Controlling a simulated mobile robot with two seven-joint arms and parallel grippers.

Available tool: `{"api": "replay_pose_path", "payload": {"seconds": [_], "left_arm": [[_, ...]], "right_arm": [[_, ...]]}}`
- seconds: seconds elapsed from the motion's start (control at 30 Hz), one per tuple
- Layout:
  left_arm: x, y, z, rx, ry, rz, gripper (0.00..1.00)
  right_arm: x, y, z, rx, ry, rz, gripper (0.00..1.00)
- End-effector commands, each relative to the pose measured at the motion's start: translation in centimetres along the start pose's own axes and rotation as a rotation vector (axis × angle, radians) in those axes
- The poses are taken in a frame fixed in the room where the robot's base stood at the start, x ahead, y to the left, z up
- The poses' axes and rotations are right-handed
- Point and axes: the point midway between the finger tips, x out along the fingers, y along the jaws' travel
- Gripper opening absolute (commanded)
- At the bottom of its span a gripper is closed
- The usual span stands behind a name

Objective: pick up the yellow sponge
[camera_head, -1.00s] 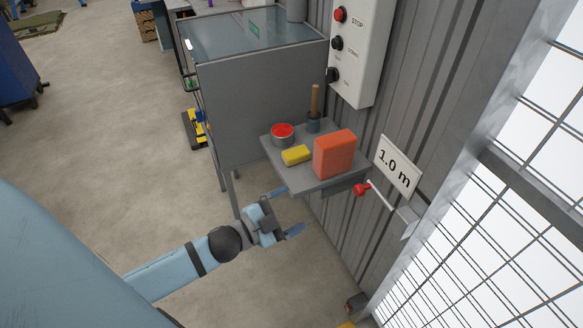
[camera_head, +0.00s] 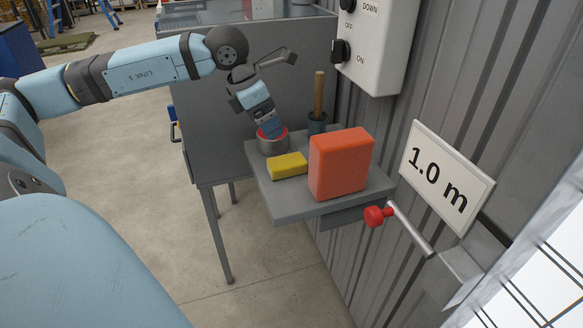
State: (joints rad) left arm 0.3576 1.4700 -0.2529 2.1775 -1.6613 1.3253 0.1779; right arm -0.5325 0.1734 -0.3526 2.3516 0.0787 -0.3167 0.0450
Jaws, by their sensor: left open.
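The yellow sponge (camera_head: 288,166) lies flat on a small grey wall shelf (camera_head: 300,208), left of an upright orange-red block (camera_head: 340,163). Behind the sponge stands a round tin with a red top (camera_head: 273,144). My left gripper (camera_head: 270,128) is open and points down over the tin, behind and a little left of the sponge. Its fingers overlap in this view and cover part of the tin; whether they touch it I cannot tell. The sponge is in full view and apart from the gripper. My right gripper is not in view.
A pot with a wooden handle (camera_head: 319,97) stands at the shelf's back. A control box (camera_head: 381,45) hangs above, a "1.0 m" sign (camera_head: 445,175) and red-knobbed lever (camera_head: 377,216) are to the right. A grey cabinet (camera_head: 215,130) stands behind, left.

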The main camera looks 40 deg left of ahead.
Motion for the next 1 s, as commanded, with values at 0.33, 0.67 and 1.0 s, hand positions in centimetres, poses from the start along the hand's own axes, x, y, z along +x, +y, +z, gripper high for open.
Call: {"api": "replay_pose_path", "payload": {"seconds": [0.33, 0.67, 1.0], "left_arm": [[6.6, -0.2, -0.1, -0.002, 0.000, -0.006, 0.87], [9.0, -0.2, -0.3, -0.001, 0.001, -0.005, 0.87], [13.1, -0.4, -0.6, -0.001, 0.000, -0.004, 0.87]], "right_arm": [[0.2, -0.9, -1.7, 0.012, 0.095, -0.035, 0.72], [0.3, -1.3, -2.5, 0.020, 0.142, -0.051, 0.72], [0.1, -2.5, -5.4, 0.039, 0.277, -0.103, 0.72]]}}
